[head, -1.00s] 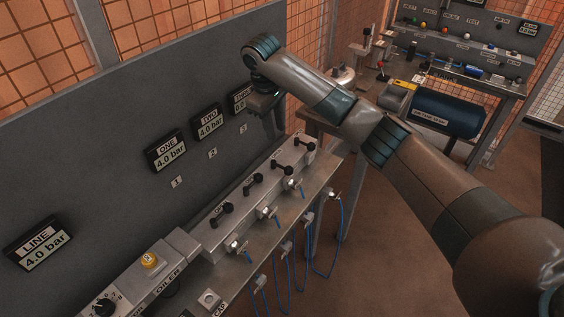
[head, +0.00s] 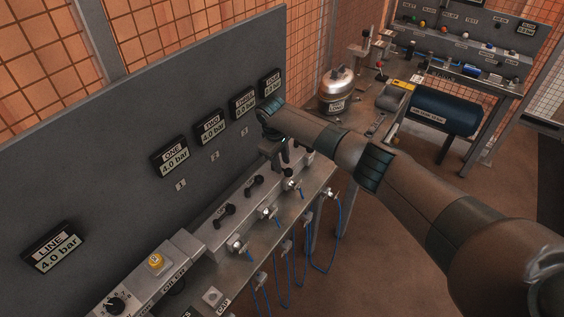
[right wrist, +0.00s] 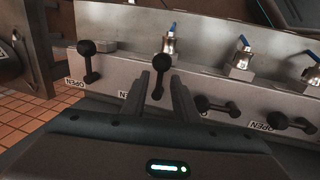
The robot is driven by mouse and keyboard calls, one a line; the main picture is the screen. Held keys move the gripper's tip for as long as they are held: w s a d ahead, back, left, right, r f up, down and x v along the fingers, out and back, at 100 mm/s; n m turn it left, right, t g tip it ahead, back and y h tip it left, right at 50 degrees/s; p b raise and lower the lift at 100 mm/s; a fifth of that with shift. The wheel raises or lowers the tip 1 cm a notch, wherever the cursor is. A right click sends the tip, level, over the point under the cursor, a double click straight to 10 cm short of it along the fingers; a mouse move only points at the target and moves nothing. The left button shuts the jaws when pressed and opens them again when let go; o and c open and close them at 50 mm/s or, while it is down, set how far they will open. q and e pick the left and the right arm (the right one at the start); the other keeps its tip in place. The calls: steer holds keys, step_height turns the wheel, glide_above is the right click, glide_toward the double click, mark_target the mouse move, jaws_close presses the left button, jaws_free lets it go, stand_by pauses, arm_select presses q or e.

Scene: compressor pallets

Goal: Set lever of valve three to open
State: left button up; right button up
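The lever of valve three (right wrist: 158,84) is black with a round knob. In the right wrist view it stands between the two fingers of my right gripper (right wrist: 159,95). The fingers are apart, with a gap on each side of the lever. In the head view my right gripper (head: 283,163) is down at the valve block (head: 232,205) and hides most of this lever. The gauge marked THREE (head: 244,105) hangs on the panel above; its reading is too small to be sure of. My left gripper is not in view.
Lever one (head: 223,213) and lever two (head: 253,184) are on the near side. Another lever (right wrist: 88,62), by an OPEN label, is close on the other side. Blue-handled taps (head: 267,212) line the front. The grey panel (head: 120,150) rises behind.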

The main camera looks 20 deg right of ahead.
steer(key=shift+d+f, duration=0.1)
steer(key=shift+f, duration=0.65)
jaws_close()
steer(key=shift+w+f, duration=0.1)
